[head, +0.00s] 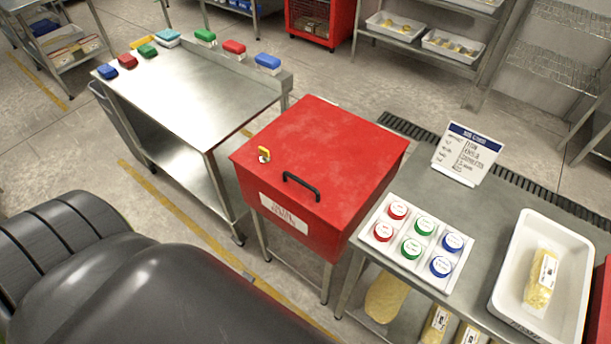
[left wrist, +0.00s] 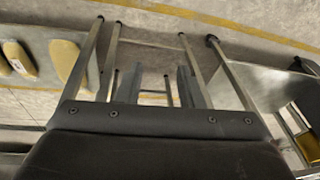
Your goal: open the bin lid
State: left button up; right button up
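The red bin (head: 285,200) stands on metal legs between two steel tables in the head view. Its red lid (head: 325,145) lies flat and closed on top. A black handle (head: 301,186) is on the lid near its front edge, and a small yellow latch or lock (head: 264,154) is to the left of it. A white label is on the bin's front. My left gripper (left wrist: 159,84) shows in the left wrist view with two fingers apart and nothing between them, over floor and metal legs. Neither gripper shows in the head view.
A steel table (head: 190,90) with several coloured blocks stands left of the bin. Right of it, another table holds a white tray of coloured round pots (head: 400,255), a sign (head: 466,154) and a white tub (head: 505,270). My dark arm fills the lower left.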

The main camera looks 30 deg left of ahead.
pick_arm(q)
jog(key=w+r+n+p, duration=0.1)
jog(key=w+r, duration=0.2)
jog(key=r, duration=0.8)
jog(key=w+r+n+p, duration=0.2)
jog(key=w+r, duration=0.2)
jog(key=r, duration=0.6)
jog(key=w+a+r+n+h, duration=0.2)
jog(key=w+r+n, duration=1.25)
jog(key=w, duration=0.45)
jog(key=b, duration=1.3)
send_over(301, 181)
jog(key=s, duration=0.1)
jog(key=s+a+f+x, duration=0.1)
jog(key=s+x, duration=0.1)
jog(key=x, duration=0.9)
notch_tip(301, 181, down, 3)
jog(key=shift+d+m, duration=0.15)
jog(key=shift+m, duration=0.3)
jog(key=shift+x, duration=0.75)
jog(key=shift+b, duration=0.3)
grip_shut()
